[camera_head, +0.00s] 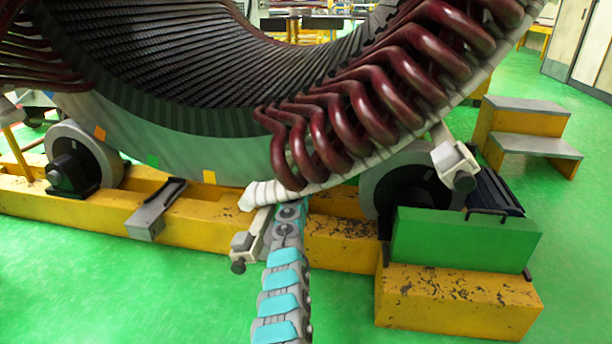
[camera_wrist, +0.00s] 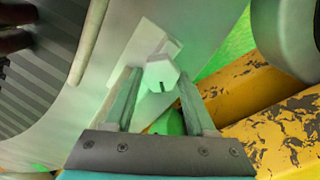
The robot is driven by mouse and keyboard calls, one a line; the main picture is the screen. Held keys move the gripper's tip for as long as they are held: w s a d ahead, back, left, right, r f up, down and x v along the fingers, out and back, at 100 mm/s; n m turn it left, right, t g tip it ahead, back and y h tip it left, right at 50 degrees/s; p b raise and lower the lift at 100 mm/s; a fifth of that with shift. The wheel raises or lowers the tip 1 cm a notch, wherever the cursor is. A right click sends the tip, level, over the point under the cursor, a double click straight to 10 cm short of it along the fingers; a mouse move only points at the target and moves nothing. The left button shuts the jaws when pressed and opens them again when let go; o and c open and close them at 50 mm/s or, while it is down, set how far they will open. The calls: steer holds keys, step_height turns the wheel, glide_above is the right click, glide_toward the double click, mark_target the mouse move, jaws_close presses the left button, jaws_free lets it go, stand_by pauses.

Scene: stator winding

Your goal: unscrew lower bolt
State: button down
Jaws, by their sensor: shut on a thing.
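In the wrist view, my gripper (camera_wrist: 160,84) has its two pale fingers on either side of a light grey hex bolt head (camera_wrist: 161,74), and it is shut on this bolt. A pale plate-like bracket (camera_wrist: 150,42) shows just behind the bolt head. In the head view my arm reaches up to the underside of the big stator (camera_head: 190,165); my fingertips and the bolt they hold cannot be made out there. Beside my arm hangs a pale lower bracket (camera_head: 247,243) with a dark round knob (camera_head: 238,266). A similar upper bracket (camera_head: 449,157) sits further right.
Dark red coil ends (camera_head: 345,125) overhang close above my arm. A yellow base beam (camera_head: 200,225) runs behind it. A green box (camera_head: 465,240) on a yellow block (camera_head: 450,302) stands to the right. The green floor at left is clear.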

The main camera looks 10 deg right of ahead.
steer(key=shift+f+n, duration=0.1)
steer(key=shift+n, duration=2.1)
steer(key=shift+p, duration=0.3)
steer(key=shift+c, duration=1.2)
jaws_free()
steer(key=shift+s, duration=0.15)
